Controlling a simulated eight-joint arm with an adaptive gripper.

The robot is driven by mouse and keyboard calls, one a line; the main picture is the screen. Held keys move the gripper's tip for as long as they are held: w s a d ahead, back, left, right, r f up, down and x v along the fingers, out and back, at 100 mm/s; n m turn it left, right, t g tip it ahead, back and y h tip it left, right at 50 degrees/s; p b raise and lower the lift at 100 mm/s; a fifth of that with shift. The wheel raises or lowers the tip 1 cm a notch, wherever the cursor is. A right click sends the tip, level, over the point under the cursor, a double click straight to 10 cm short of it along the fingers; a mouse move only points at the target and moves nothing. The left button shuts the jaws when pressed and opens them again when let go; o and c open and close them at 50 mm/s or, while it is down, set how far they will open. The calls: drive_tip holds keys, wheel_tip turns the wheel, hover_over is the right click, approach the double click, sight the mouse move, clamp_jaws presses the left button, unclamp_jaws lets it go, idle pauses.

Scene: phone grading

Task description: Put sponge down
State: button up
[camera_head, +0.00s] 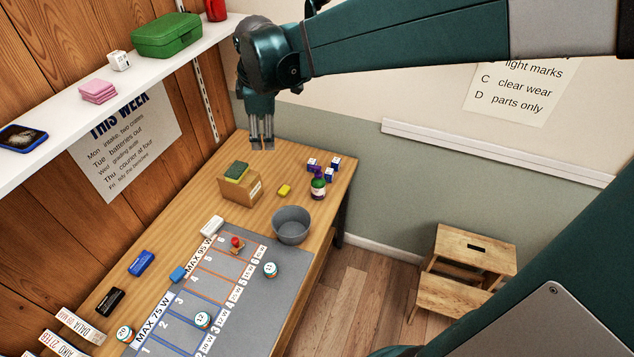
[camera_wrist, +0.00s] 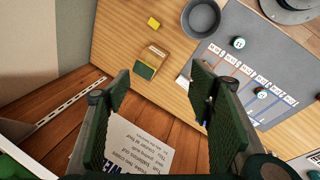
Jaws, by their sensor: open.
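The sponge (camera_head: 237,171), green on top with a yellow layer, lies on top of a small cardboard box (camera_head: 254,190) on the wooden table. It also shows in the wrist view (camera_wrist: 146,70) on the box (camera_wrist: 157,52), beyond my fingers. My gripper (camera_head: 263,146) is in the air above and behind the box in the head view, apart from the sponge. Its two fingers (camera_wrist: 160,90) are spread with nothing between them.
A grey bowl (camera_head: 291,225), a purple bottle (camera_head: 318,185), a small yellow block (camera_head: 284,190) and small blue-and-white boxes (camera_head: 329,175) stand near the cardboard box. A grey mat (camera_head: 255,310) covers the front of the table (camera_head: 190,212). A white shelf (camera_head: 120,80) runs along the wooden wall.

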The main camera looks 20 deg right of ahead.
drive_tip(key=s+d+m+t, duration=0.1)
drive_tip(key=s+d+m, duration=0.1)
drive_tip(key=s+m, duration=0.5)
drive_tip(key=s+d+f+m+t, duration=0.1)
drive_tip(key=s+m, duration=0.6)
drive_tip(key=s, duration=1.3)
drive_tip(key=d+t, duration=0.1)
drive_tip(key=d, duration=0.1)
drive_tip(key=shift+d, duration=0.35)
